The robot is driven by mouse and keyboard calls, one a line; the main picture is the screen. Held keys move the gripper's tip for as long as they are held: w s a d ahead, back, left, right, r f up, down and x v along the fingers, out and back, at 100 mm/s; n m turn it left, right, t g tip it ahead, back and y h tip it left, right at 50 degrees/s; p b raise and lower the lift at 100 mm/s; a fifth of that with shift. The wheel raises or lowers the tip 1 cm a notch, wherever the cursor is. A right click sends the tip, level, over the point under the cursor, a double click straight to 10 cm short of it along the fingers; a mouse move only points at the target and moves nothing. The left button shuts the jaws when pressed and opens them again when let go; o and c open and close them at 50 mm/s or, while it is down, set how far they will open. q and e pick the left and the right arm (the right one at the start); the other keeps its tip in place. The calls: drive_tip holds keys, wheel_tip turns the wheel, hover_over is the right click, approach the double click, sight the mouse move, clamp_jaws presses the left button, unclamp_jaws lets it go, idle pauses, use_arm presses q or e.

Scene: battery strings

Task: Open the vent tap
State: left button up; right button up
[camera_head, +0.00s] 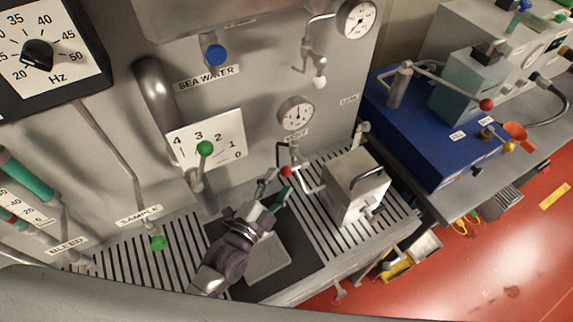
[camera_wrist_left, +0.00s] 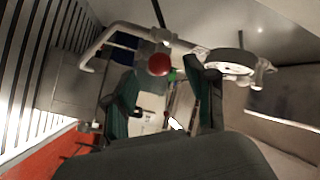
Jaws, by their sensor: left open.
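The vent tap is a small metal tap with a bent spout (camera_head: 308,182) under the VENT label (camera_head: 296,133) on the grey panel. Its lever ends in a red ball (camera_head: 286,171). My left gripper (camera_head: 276,189) is open just below the red ball, fingers pointing up toward it. In the left wrist view the red ball (camera_wrist_left: 159,64) appears between the two dark green fingertips, near their ends. I cannot tell whether a finger touches it. My right gripper is not in view.
A grey metal box (camera_head: 355,185) stands on the slatted grille to the right. A lever with a green ball (camera_head: 205,149) is close on the left.

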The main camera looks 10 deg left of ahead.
sight(283, 176)
use_arm(q)
drive_tip(key=x, duration=0.4)
drive_tip(key=shift+p, duration=0.4)
drive_tip(key=shift+w+d, duration=0.1)
drive_tip(key=shift+w, duration=0.2)
clamp_jaws()
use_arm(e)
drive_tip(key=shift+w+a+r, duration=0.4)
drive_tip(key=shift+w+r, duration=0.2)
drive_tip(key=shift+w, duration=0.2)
